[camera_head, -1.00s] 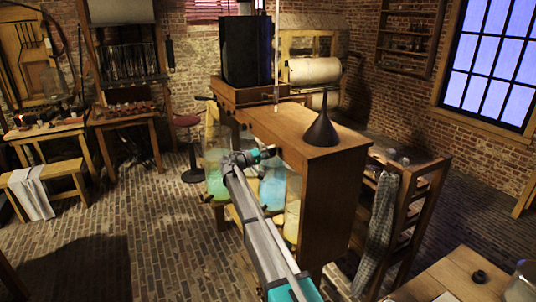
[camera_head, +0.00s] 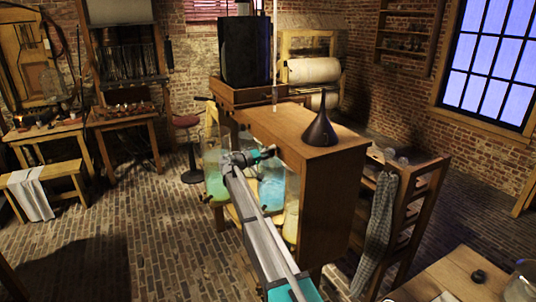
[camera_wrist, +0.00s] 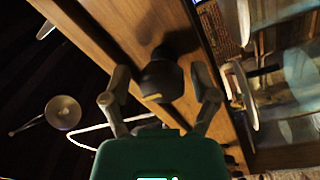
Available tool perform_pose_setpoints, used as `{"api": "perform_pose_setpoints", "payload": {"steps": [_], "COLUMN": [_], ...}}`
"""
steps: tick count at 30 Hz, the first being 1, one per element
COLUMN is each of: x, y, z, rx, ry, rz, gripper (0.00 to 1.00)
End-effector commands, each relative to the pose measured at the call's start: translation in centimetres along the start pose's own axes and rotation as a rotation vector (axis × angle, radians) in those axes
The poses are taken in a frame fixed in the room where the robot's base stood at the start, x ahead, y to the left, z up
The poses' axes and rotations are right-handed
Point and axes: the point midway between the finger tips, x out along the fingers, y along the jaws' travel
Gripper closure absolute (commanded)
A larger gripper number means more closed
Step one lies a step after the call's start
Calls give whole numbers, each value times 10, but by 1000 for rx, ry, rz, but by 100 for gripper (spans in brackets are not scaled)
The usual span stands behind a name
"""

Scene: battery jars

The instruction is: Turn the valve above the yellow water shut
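In the wrist view a dark rounded valve knob (camera_wrist: 162,82) stands out from a wooden board. My gripper (camera_wrist: 160,70) is open, with one finger on each side of the knob and a visible gap on both sides. In the head view my gripper (camera_head: 264,155) is at the near side of the wooden cabinet, above the jars. A jar of yellow-green water (camera_head: 218,184) is to its left, a jar of blue water (camera_head: 272,190) is below it, and a jar of pale yellowish water (camera_head: 292,215) is to its right. The valve is hidden in the head view.
The wooden cabinet (camera_head: 335,195) carries a dark funnel (camera_head: 321,130) and a black box (camera_head: 245,50). A wooden rack with a checked cloth (camera_head: 378,225) stands to the right. A table (camera_head: 450,275) is at the lower right. The brick floor at left is open.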

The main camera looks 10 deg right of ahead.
Motion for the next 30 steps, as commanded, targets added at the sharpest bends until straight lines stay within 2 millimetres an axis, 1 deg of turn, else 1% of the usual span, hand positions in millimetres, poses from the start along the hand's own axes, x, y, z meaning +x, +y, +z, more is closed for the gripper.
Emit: {"api": "perform_pose_setpoints", "payload": {"steps": [11,14,17,20,23,29,30], "x": [-2,-1,0,2,3,0,0], "y": [-1,-1,-2,-5,-9,-20,-21], "z": [-2,3,14,33,59,122,136], "rx": [-1,-2,-4,-8,-16,-30,-34], "ry": [4,-2,-18,-48,-89,-189,-210], "rz": [-2,-10,-33,-74,-134,-292,-326], "gripper": [13,13,13,13,13,13,13]}}
